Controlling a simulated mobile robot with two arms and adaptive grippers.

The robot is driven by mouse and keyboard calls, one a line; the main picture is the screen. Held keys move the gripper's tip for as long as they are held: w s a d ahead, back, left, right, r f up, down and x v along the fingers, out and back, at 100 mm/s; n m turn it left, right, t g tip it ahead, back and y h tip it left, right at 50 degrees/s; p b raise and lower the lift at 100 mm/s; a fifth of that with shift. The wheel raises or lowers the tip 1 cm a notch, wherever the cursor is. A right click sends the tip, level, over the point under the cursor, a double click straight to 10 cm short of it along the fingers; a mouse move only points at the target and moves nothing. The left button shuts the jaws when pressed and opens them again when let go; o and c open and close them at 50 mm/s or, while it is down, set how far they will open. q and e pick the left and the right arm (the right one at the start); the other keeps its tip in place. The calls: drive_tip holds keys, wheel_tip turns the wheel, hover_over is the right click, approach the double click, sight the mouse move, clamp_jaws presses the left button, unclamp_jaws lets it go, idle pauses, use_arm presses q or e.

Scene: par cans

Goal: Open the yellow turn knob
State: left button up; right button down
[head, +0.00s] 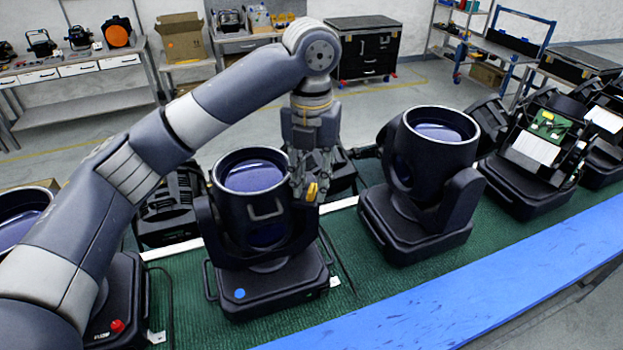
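The yellow turn knob (311,191) shows as a small yellow piece on the right side of the head of a black par can (250,208). My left arm reaches in from the left over this can. My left gripper (309,183) points down at the can's right side, with its fingertips right at the knob. The fingers overlap the knob and the dark housing, so I cannot tell whether they are closed on it or only around it. My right gripper is not in view.
More black par cans stand in a row on the green mat (372,295), one close on the right (425,170). A blue strip (470,292) runs along the front edge. Behind are a workbench (85,75), a cardboard box (182,40) and a black case (365,48).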

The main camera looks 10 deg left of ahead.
use_arm(q)
wheel_tip(320, 180, up, 12)
idle(0.8)
drive_tip(key=shift+s+f, duration=0.1)
drive_tip(key=shift+f, duration=0.05)
